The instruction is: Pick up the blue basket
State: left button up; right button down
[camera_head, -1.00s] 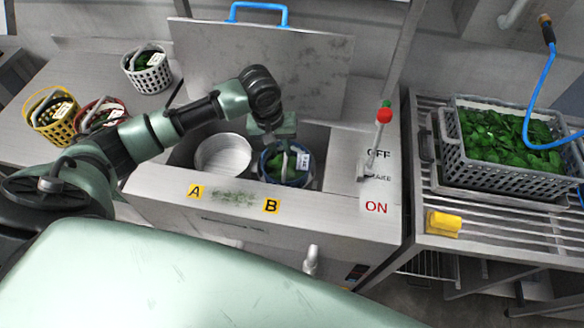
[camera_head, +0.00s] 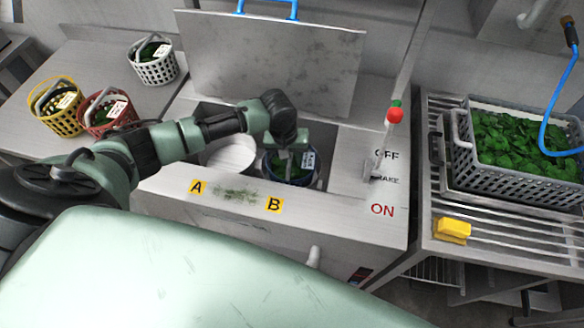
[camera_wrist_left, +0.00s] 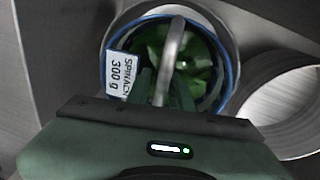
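The blue basket (camera_head: 268,166) sits in the sunken well of the steel machine, beside the B mark. It holds green leaves and has a pale handle (camera_wrist_left: 172,50) and a white label reading "SPINACH 300 g". In the wrist view its blue rim (camera_wrist_left: 232,62) shows ahead of my left gripper (camera_wrist_left: 165,82). My left gripper (camera_head: 291,152) is low over the basket, with one finger on each side of the handle. Whether the fingers press on the handle cannot be made out. My right gripper is not in view.
An empty round metal drum (camera_head: 230,153) is left of the basket. A raised lid (camera_head: 270,62) stands behind. Yellow (camera_head: 62,122), red (camera_head: 100,118) and white (camera_head: 153,70) baskets are on the left counter. A lever (camera_head: 375,165), yellow block (camera_head: 452,230) and grey crate (camera_head: 478,170) are right.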

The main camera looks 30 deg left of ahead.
pick_arm(q)
grip_shut()
dwell(1.4)
